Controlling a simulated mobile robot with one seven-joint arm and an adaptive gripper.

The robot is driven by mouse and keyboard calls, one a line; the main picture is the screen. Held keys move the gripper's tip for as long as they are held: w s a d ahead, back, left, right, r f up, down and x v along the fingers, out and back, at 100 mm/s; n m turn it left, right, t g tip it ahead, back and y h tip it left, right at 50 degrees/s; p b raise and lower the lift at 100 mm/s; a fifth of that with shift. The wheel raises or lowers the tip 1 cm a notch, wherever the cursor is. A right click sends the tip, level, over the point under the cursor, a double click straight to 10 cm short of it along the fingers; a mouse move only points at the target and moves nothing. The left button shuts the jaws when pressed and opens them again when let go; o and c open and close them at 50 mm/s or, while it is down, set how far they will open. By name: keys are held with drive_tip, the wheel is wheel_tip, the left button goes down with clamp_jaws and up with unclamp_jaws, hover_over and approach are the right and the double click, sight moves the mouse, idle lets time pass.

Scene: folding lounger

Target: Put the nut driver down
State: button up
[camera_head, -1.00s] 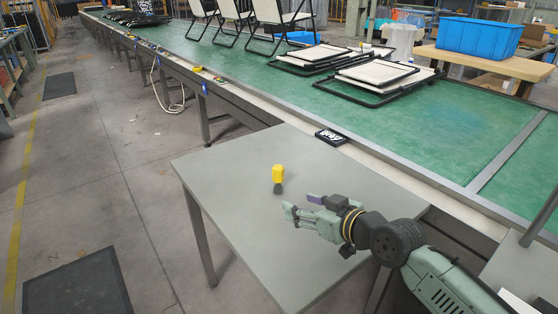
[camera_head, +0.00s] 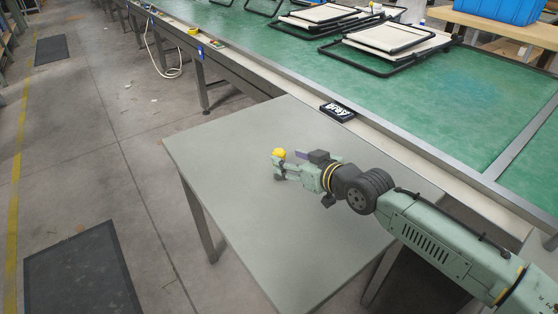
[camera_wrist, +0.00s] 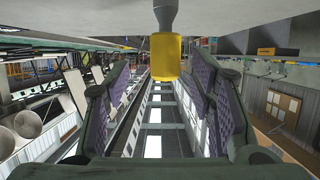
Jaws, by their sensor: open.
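The nut driver has a yellow handle (camera_head: 279,153) and a dark lower part. In the head view it is at the tips of my gripper (camera_head: 284,167), which hides its lower part. The wrist view looks upside down, and there the yellow handle (camera_wrist: 166,56) is at top centre with its grey end toward the grey table. My gripper (camera_wrist: 162,90) is open, its purple-padded fingers apart on either side. The handle lies in line with the gap, at or just beyond the fingertips; I see no finger touching it. It appears upright on the table.
The grey table (camera_head: 240,130) is otherwise bare, with free room around the driver. Folded loungers (camera_head: 390,40) lie on the green bench (camera_head: 440,95). A dark mat (camera_head: 78,272) lies on the floor.

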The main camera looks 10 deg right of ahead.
drive_tip(key=x, duration=0.4)
drive_tip(key=shift+s+a+p, duration=0.15)
drive_tip(key=shift+a+p, duration=0.15)
drive_tip(key=shift+w+a+f, duration=0.15)
drive_tip(key=shift+w+f, duration=0.15)
drive_tip(key=shift+w, duration=0.15)
drive_tip(key=shift+c, duration=0.5)
clamp_jaws()
